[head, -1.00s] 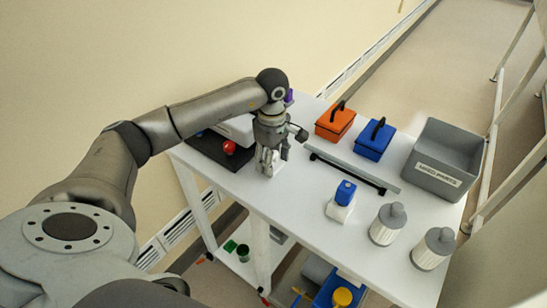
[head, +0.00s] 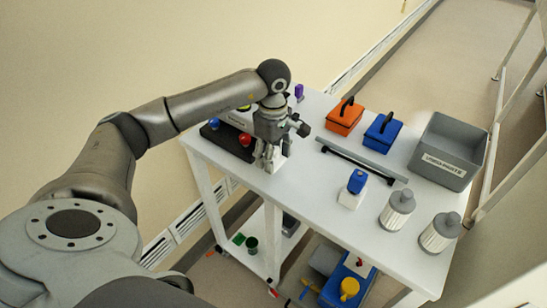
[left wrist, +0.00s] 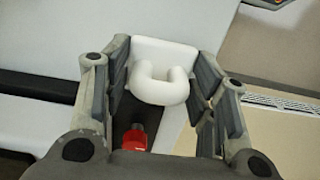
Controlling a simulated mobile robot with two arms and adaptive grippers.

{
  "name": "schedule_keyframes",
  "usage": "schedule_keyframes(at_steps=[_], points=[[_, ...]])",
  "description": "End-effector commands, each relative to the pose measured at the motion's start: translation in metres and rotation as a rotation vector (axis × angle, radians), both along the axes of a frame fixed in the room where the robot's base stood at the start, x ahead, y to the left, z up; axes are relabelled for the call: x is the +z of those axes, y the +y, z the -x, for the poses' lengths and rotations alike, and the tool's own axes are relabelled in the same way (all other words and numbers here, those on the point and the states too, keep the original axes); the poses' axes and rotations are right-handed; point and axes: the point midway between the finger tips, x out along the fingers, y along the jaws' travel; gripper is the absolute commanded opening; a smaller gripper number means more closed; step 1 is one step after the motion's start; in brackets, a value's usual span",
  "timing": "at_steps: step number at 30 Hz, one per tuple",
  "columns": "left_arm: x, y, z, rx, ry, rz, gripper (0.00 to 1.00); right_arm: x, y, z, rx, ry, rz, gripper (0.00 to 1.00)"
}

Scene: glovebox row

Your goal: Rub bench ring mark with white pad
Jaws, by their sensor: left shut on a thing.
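My left gripper (head: 268,160) is over the near left part of the white bench (head: 310,190), fingers pointing down. It is shut on the white pad (head: 277,163). In the left wrist view the white pad (left wrist: 168,72) shows a rounded loop handle between the fingers (left wrist: 165,90). The pad is low over the bench top; I cannot tell if it touches. I see no ring mark; the arm and pad may hide it. My right gripper is not in view.
A black-based device with a red knob (head: 245,139) stands close left of the gripper. A dark bar (head: 355,163), orange box (head: 345,117), blue box (head: 381,133), grey bin (head: 448,150), blue-topped bottle (head: 356,182) and two canisters (head: 397,210) stand to the right.

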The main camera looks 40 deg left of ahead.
Motion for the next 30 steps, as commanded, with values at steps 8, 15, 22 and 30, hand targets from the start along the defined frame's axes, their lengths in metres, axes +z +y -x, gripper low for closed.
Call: schedule_keyframes(at_steps=[8, 15, 22, 30], points=[[0.029, 0.003, 0.002, 0.008, -0.001, -0.001, 0.34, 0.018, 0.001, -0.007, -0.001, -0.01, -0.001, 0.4], [0.046, 0.004, 0.003, 0.012, -0.002, 0.0, 0.34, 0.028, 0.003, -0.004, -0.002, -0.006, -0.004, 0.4], [0.047, 0.004, 0.004, 0.013, -0.001, 0.0, 0.34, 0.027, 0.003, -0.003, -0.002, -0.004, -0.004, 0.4], [0.046, 0.004, 0.004, 0.013, -0.001, 0.0, 0.34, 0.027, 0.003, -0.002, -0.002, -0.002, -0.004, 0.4]])
